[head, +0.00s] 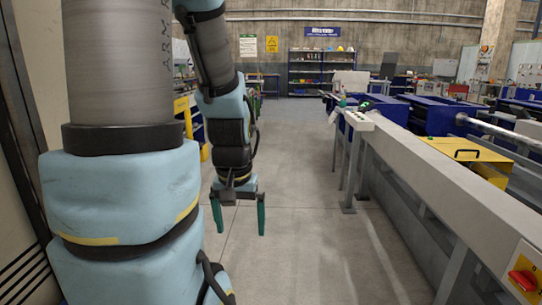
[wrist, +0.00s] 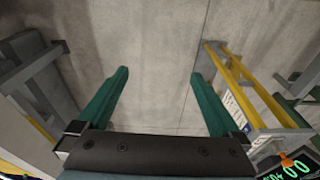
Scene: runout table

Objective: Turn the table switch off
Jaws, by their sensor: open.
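A red rotary switch (head: 523,280) on a yellow plate sits on the side of the long grey runout table (head: 440,185), at the lower right of the head view. Its handle lies slanted; the small marks around it are too small to read. My gripper (head: 239,220) hangs over the aisle floor, fingers down, left of the table and well apart from the switch. It is open, with nothing between its green fingers, as the wrist view also shows (wrist: 160,78). I do not make out the switch in the wrist view.
A pale control box (head: 356,121) with buttons stands at the table's far end. A yellow cover with a black handle (head: 467,156) is behind the table's rail. Table legs stand along the aisle's right side. The concrete floor (head: 300,210) between is clear.

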